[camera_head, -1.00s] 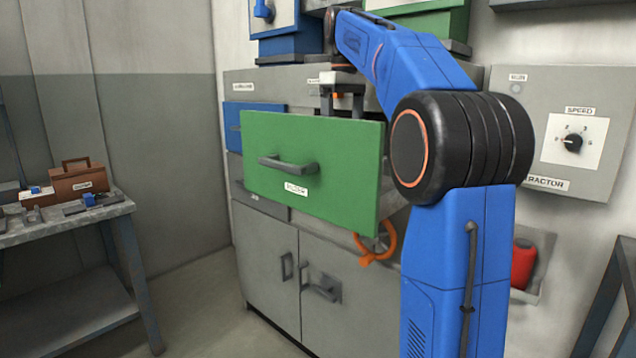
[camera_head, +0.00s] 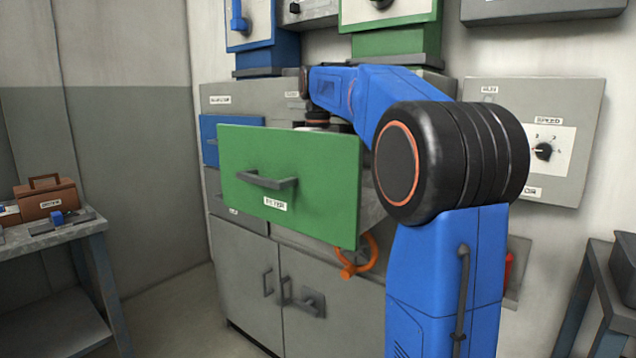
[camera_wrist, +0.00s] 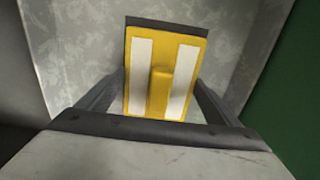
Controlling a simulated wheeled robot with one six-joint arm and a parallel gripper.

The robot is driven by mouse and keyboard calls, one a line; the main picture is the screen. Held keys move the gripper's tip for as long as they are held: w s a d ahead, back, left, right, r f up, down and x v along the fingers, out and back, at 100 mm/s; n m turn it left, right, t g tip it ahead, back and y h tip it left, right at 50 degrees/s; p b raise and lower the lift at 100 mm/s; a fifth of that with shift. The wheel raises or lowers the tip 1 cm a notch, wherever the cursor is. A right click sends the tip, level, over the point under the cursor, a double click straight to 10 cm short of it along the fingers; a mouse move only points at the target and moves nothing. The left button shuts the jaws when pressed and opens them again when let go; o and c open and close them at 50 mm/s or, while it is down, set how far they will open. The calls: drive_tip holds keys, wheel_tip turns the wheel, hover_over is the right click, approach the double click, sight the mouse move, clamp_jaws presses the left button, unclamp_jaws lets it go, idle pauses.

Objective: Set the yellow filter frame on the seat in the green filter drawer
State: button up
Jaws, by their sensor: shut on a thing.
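The green filter drawer (camera_head: 290,185) is pulled out of the grey cabinet in the head view. Its green front also shows at the right of the wrist view (camera_wrist: 288,120). In the wrist view my gripper (camera_wrist: 160,90) is shut on the yellow filter frame (camera_wrist: 161,75), which has two white strips and a small middle ridge. The frame is inside the drawer, above or against its grey floor. A dark edge, perhaps the seat (camera_wrist: 165,24), shows just beyond the frame. I cannot tell whether the frame touches it. In the head view the drawer front hides my gripper's fingers and the frame.
An orange ring handle (camera_head: 358,256) hangs under the drawer. A blue drawer (camera_head: 208,138) is at the left of the cabinet. A speed control box (camera_head: 480,95) is on the wall to the right. A bench with a brown toolbox (camera_head: 47,199) stands at the left.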

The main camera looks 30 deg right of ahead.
drive_tip(key=shift+f, duration=0.1)
drive_tip(key=o, duration=1.2)
wheel_tip(320, 180, up, 12)
drive_tip(key=shift+f, duration=0.1)
drive_tip(key=shift+r, duration=0.25)
